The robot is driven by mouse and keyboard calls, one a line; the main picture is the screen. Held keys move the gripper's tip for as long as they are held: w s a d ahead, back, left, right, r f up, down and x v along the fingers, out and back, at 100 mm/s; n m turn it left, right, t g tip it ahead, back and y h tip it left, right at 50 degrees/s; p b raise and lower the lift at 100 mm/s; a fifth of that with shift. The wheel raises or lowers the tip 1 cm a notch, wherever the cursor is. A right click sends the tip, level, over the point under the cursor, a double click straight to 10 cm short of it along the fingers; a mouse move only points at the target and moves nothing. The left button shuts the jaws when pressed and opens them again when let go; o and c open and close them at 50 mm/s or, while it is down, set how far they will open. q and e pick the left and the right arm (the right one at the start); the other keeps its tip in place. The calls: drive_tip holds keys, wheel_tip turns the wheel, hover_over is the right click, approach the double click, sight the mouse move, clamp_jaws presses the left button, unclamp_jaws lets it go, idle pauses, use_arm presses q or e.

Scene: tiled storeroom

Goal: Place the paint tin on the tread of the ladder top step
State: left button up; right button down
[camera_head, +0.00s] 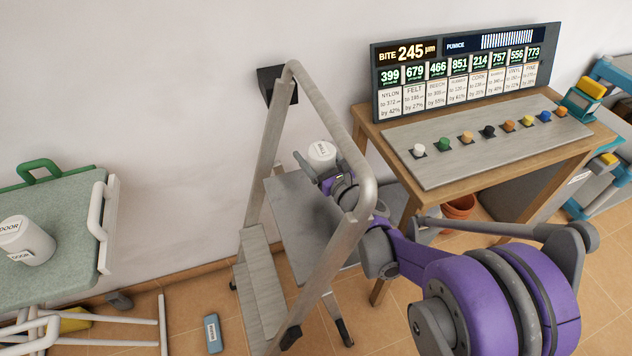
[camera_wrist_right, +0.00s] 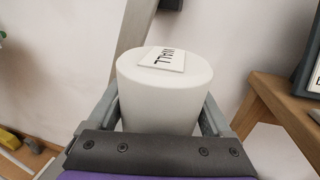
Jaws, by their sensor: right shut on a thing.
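A white paint tin (camera_head: 322,154) with a label reading WALL is held in my right gripper (camera_head: 320,170). In the right wrist view the tin (camera_wrist_right: 165,100) is upright between the two fingers, which are shut on its sides. The ladder's top step (camera_head: 292,208) is a flat grey tread, and its visible part is bare. The tin is at its far right side; my gripper and the ladder rail hide the tin's lower part, so I cannot tell whether it touches the tread. My left gripper is not in view.
The grey ladder rail (camera_head: 318,205) rises in front of my right gripper. A wooden table (camera_head: 385,133) with a knob board and a display panel (camera_head: 455,75) stands to the right. A green tray (camera_head: 75,215) holding another white tin (camera_head: 25,245) is at the left.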

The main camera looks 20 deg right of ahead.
wheel_tip(320, 180, down, 6)
drive_tip(key=shift+f+b, duration=0.25)
drive_tip(key=shift+b, duration=0.7)
drive_tip(key=shift+f, duration=0.2)
unclamp_jaws()
drive_tip(key=shift+r, duration=0.1)
